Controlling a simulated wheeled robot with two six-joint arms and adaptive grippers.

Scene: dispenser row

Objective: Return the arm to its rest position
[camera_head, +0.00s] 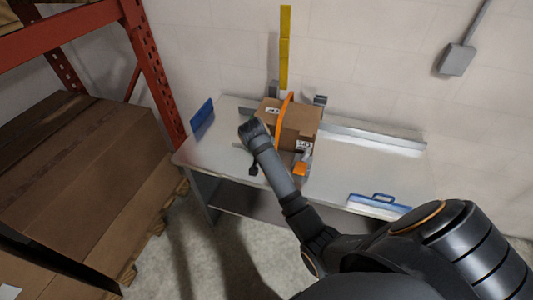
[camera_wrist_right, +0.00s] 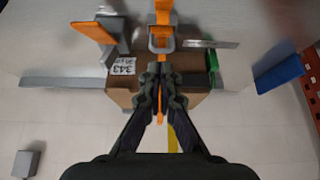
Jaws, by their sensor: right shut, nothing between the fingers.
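My right arm (camera_head: 275,170) reaches in from the lower right over the grey table (camera_head: 340,185). Its wrist end is at the left front of a cardboard box (camera_head: 303,124). In the wrist view my right gripper (camera_wrist_right: 160,72) is shut and empty, its fingertips in front of the box (camera_wrist_right: 190,65). An orange strip (camera_wrist_right: 160,100) shows behind the fingers; whether they touch it I cannot tell. In the head view the fingers are mostly hidden by the wrist. My left gripper is not in view.
An orange and grey dispenser (camera_head: 301,165) stands at the box's front. A yellow post (camera_head: 285,48) rises behind. An orange rack (camera_head: 150,75) with large cartons (camera_head: 80,150) stands left.

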